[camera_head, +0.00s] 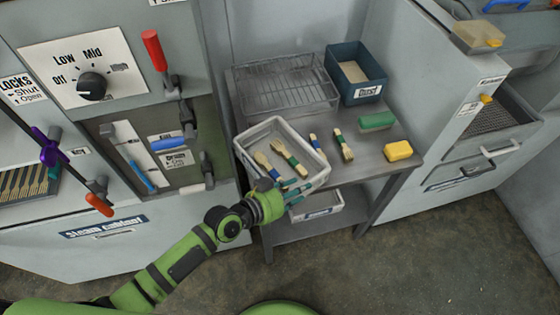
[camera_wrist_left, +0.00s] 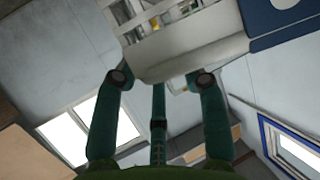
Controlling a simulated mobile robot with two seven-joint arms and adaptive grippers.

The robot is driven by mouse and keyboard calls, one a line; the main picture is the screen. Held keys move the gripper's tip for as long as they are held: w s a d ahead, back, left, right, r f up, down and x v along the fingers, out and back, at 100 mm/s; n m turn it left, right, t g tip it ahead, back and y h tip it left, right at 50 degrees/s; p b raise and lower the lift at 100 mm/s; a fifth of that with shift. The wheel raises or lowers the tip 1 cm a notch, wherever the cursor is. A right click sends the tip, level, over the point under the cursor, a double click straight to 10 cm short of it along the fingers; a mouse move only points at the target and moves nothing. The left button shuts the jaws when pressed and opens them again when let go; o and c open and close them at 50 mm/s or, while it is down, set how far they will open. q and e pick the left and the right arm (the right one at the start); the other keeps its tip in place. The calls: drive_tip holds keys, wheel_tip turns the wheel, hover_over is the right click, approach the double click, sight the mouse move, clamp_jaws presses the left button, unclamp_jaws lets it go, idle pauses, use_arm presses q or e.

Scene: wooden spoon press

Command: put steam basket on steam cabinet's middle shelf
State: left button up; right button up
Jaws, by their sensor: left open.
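The steam basket (camera_head: 243,158) looks like a pale grey, open-topped basket at the front left of the metal table, with wooden pieces with coloured ends in it. My left gripper (camera_head: 298,192) is at its near right side. In the left wrist view the gripper (camera_wrist_left: 160,82) is open, its fingers apart, and the basket's pale wall (camera_wrist_left: 185,52) lies just beyond the tips. I cannot tell whether they touch. The steam cabinet (camera_head: 130,238) stands at the left, with a dial, levers and a label. Its middle shelf cannot be made out. My right gripper is out of view.
A wire rack (camera_head: 285,85) and a blue bin (camera_head: 355,75) stand at the table's back. A green block (camera_head: 376,121), a yellow block (camera_head: 398,151) and a brush-like piece (camera_head: 343,145) lie right of the basket. A white tray (camera_head: 318,205) sits below. Another machine (camera_head: 440,155) stands right.

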use_arm(q)
drive_tip(key=x, duration=0.3)
drive_tip(key=shift+w+d+f, duration=0.2)
clamp_jaws()
drive_tip(key=shift+r, duration=0.1)
